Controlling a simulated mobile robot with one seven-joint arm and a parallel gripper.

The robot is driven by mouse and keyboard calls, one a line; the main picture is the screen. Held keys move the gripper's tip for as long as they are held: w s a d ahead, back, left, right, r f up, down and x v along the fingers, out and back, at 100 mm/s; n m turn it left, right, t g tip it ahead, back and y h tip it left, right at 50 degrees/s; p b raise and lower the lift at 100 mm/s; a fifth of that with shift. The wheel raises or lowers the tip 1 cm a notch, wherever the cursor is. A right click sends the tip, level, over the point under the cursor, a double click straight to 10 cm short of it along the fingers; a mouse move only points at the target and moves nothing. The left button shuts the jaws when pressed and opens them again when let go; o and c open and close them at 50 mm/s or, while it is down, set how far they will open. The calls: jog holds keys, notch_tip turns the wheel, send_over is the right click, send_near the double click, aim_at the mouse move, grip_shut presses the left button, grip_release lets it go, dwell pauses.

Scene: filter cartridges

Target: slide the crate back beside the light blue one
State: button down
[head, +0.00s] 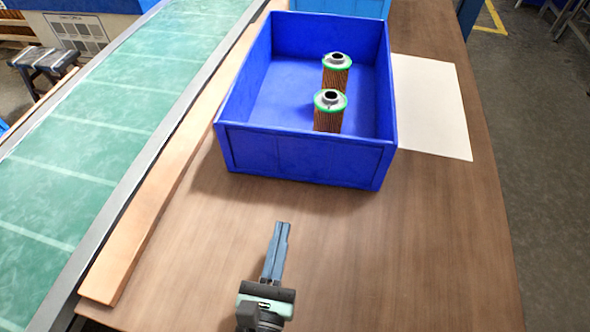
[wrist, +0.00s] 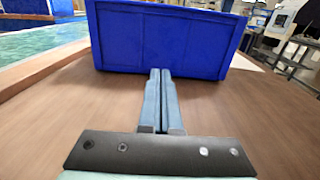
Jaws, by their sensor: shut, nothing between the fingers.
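A dark blue open crate (head: 305,154) stands on the wooden table in the head view, with two brown filter cartridges with green rims, one nearer (head: 329,112) and one farther (head: 337,72), upright inside it. Its front wall (wrist: 160,45) fills the top middle of the wrist view. Part of a light blue crate (head: 345,8) shows behind it at the top edge. My gripper (head: 282,226) is shut and empty. It is in front of the dark blue crate, pointing at its front wall, with bare table between them in the head view.
A wooden strip (head: 165,185) runs along the table's left side, close to the crate's left wall. Beyond it is a green conveyor (head: 85,135). A white sheet (head: 432,110) lies right of the crate. The table (head: 420,250) is clear around my gripper; its right edge drops to the floor.

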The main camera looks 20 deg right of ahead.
send_near(297, 162)
jog(key=x, duration=0.5)
jog(key=shift+w+d+r+p, duration=0.1)
jog(key=shift+p, duration=0.25)
jog(key=shift+x, duration=0.8)
jog(key=x, duration=0.9)
jog(key=shift+b, duration=0.4)
